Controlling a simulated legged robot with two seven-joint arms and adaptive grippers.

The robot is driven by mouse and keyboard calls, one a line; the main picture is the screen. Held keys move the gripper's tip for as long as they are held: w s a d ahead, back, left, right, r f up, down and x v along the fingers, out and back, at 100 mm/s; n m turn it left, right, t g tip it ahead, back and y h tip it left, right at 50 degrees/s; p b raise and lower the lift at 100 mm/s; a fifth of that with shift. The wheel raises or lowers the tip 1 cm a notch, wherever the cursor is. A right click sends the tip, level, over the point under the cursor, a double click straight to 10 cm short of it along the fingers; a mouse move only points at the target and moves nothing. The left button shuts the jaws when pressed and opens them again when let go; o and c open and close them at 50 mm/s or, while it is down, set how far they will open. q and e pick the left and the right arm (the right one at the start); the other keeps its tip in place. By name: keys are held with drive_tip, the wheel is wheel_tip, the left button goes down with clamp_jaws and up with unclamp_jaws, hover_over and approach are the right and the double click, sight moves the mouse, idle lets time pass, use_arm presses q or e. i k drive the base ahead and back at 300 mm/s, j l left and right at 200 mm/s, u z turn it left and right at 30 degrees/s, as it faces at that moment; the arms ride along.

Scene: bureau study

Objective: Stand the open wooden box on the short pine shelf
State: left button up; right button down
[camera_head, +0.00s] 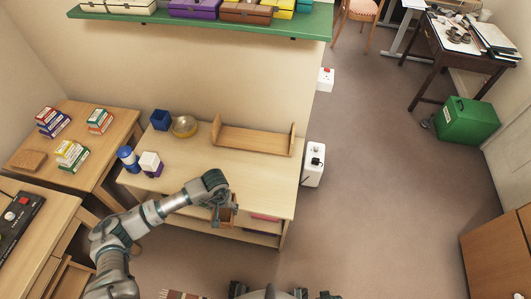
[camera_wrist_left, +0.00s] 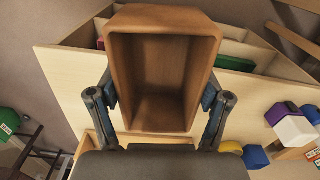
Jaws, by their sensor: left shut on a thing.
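My left gripper (camera_head: 224,203) is shut on the open wooden box (camera_head: 231,215). It holds the box near the front edge of the short pine shelf (camera_head: 200,205), a low pale unit with compartments below its top. In the left wrist view, the brown box (camera_wrist_left: 160,60) has its open side facing the camera, looks empty, and has a finger on each side. The pine shelf (camera_wrist_left: 65,85) shows behind it. I cannot tell whether the box touches the shelf. In the head view the arm hides part of the box. My right gripper is not in view.
The middle of the top is bare. A green wall shelf (camera_head: 200,22) hangs above.

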sight(274, 143)
drive_tip(key=l+u, duration=0.2)
drive_tip(key=l, duration=0.75)
drive_tip(key=k+l+u, duration=0.15)
drive_tip(key=l, duration=0.75)
drive_tip(key=i+l+u, duration=0.3)
drive_tip(key=i+l, duration=0.85)
